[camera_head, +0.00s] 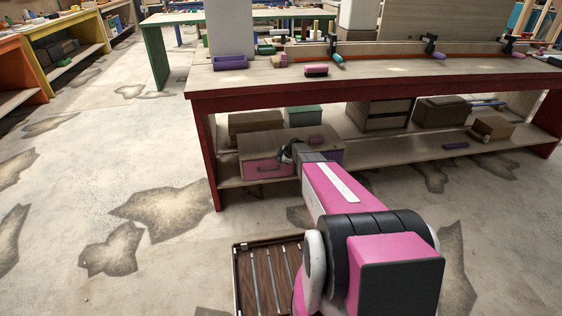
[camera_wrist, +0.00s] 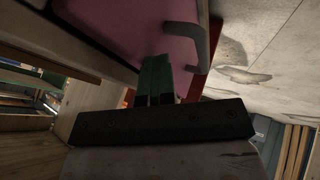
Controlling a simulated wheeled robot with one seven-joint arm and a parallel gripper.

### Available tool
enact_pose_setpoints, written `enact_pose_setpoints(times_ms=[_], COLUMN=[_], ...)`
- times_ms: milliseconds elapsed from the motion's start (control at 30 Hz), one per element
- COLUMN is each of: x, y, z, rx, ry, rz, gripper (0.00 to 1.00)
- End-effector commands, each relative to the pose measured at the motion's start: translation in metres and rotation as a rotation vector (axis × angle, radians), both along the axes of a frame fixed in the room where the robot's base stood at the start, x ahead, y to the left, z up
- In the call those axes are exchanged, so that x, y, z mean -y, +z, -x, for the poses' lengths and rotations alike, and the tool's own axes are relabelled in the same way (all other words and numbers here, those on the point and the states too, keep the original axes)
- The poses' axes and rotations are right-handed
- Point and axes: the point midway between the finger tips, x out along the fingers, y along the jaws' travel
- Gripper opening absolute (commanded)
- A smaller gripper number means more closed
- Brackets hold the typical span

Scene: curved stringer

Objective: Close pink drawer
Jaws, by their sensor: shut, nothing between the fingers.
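The pink drawer (camera_head: 263,168) is in a small wooden cabinet (camera_head: 262,142) on the lower shelf of the red-framed workbench. Its front has a dark handle. How far the drawer stands out is hard to tell in the head view. My gripper (camera_head: 288,153) is at the drawer's right part, partly hidden by my pink arm. In the wrist view, the pink drawer front (camera_wrist: 125,28) fills the upper middle, with its grey handle (camera_wrist: 190,38) beside the fingertips. My gripper (camera_wrist: 160,62) is shut and empty, close to the front; contact cannot be told.
The workbench top (camera_head: 420,80) is above the cabinet, with a red leg (camera_head: 207,160) to its left. Boxes (camera_head: 305,117) and a brown case (camera_head: 440,110) share the shelf. A slatted wooden crate (camera_head: 245,275) is near my arm. The floor to the left is clear.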

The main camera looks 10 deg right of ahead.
Motion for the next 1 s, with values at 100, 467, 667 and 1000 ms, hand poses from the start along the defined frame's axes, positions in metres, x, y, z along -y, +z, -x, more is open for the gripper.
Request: enact_pose_setpoints(times_ms=[100,467,667,1000], x=[0.002,0.022,0.035,0.018], y=[0.005,0.048,0.076,0.102], z=[-0.005,0.026,0.044,0.098], rx=[0.012,0.008,0.005,-0.119], ry=[-0.008,-0.005,-0.002,-0.109], rz=[-0.001,0.0,0.0,-0.043], gripper=[0.0,0.0,0.0,0.0])
